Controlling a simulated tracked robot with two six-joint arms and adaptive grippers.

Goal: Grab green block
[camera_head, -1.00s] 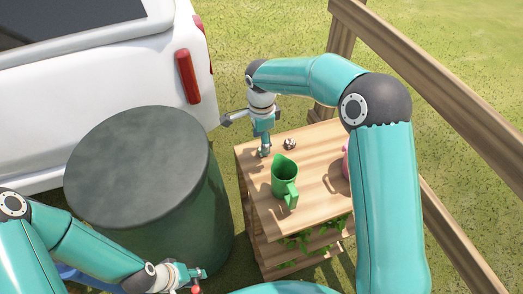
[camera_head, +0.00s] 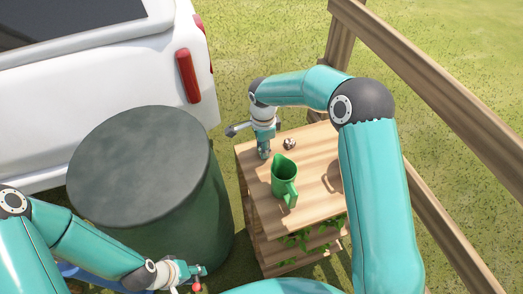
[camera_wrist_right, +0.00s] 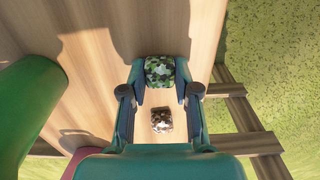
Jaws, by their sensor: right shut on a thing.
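A green camouflage-patterned block (camera_wrist_right: 160,71) sits between the fingertips of my right gripper (camera_wrist_right: 159,78) in the right wrist view, with a finger against each side. My right gripper (camera_head: 264,153) is shut on it, low at the left far side of the wooden table (camera_head: 316,205); the block is mostly hidden there. Whether it touches the tabletop I cannot tell. My left gripper (camera_head: 193,277) is at the bottom of the head view, away from the table, too small to tell open or shut.
A brown-and-white camouflage block (camera_head: 290,143) lies beside the gripper; it also shows in the wrist view (camera_wrist_right: 162,120). A green watering jug (camera_head: 284,178) stands close by. A barrel (camera_head: 140,165), a white vehicle (camera_head: 110,90) and a wooden fence (camera_head: 440,85) surround the table.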

